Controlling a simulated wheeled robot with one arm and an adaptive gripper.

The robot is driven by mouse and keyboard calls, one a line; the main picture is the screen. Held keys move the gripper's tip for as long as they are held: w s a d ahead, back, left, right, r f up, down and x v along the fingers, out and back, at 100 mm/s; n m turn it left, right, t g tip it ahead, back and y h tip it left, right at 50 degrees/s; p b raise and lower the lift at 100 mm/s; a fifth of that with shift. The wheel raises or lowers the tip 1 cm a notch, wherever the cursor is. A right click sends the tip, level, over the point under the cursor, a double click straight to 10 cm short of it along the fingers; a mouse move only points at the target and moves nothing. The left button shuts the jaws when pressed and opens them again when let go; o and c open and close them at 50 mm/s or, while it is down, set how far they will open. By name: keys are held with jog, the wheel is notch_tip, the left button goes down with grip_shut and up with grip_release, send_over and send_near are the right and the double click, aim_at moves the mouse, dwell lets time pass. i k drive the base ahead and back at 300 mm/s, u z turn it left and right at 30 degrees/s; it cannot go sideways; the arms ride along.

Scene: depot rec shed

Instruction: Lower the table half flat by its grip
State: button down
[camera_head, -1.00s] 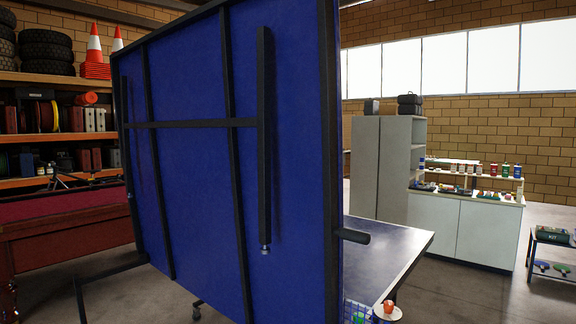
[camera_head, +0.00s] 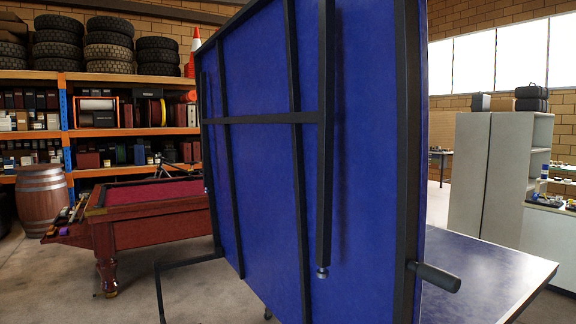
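The blue table half (camera_head: 270,150) stands upright on edge in front of me, its underside with black frame bars facing me. Its grip (camera_head: 436,277), a dark cylindrical handle, sticks out to the right from the lower part of the right frame bar. A folded leg (camera_head: 325,150) with a pale foot at its lower end hangs along the underside. The other table half (camera_head: 480,272) lies flat behind it at the lower right, partly hidden. My gripper is not in view.
A red-topped pool table (camera_head: 150,197) stands at the left, with a wooden barrel (camera_head: 44,195) and shelves of tyres (camera_head: 108,45) behind it. A grey cabinet (camera_head: 490,175) stands at the back right. Grey floor is clear at the lower left (camera_head: 60,275).

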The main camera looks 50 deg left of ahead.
aim_at(264, 60)
jog(key=i, duration=2.9)
jog(key=u, duration=3)
jog(key=k, duration=0.4)
jog(key=u, duration=0.75)
jog(key=i, duration=0.2)
jog(key=u, duration=0.95)
